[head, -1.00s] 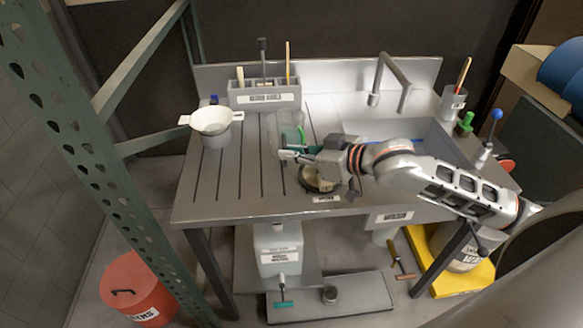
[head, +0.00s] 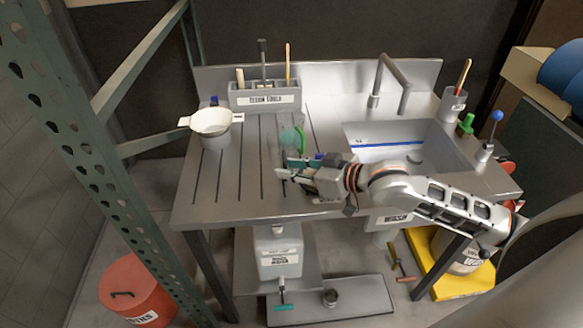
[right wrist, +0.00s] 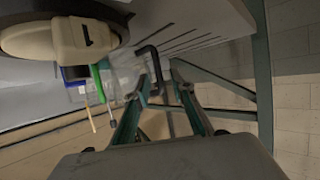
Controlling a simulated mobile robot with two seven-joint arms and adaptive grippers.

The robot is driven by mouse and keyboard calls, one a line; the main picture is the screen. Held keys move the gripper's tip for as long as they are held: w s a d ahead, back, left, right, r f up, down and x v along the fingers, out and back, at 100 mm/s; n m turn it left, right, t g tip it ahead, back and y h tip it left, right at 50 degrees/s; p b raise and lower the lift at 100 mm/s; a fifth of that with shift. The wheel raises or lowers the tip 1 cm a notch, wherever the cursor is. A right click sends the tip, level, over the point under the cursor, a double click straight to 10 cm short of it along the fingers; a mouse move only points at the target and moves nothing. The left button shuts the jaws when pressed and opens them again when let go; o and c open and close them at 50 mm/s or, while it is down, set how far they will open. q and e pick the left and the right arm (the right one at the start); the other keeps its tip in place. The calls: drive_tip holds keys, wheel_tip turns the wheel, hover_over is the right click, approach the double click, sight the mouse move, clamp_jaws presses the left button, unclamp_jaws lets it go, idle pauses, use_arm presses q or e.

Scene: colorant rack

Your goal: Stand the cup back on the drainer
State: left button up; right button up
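The clear cup (head: 288,142), see-through with a green curved part, is on the grooved drainer (head: 232,190) left of the sink; whether it is upright or tipped is hard to tell. My right gripper (head: 284,172) is low over the drainer, just in front of the cup. In the right wrist view the gripper (right wrist: 160,75) has its fingers parted, with a dark hooked handle between the tips. The clear cup shows faintly beside them (right wrist: 122,78); contact cannot be told. My left gripper is not in view.
A white pot (head: 212,122) stands at the drainer's left. A grey tool holder (head: 264,97) is at the back. The sink basin (head: 385,145) and tap (head: 392,75) are to the right. A cream-and-black round object (right wrist: 70,38) is close in the wrist view.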

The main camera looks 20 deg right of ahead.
drive_tip(key=shift+r, duration=0.15)
drive_tip(key=shift+s+d+r, duration=0.1)
drive_tip(key=shift+s, duration=0.05)
drive_tip(key=v, duration=1.1)
drive_tip(key=shift+s+d+r, duration=0.15)
drive_tip(key=shift+s, duration=0.05)
idle(0.5)
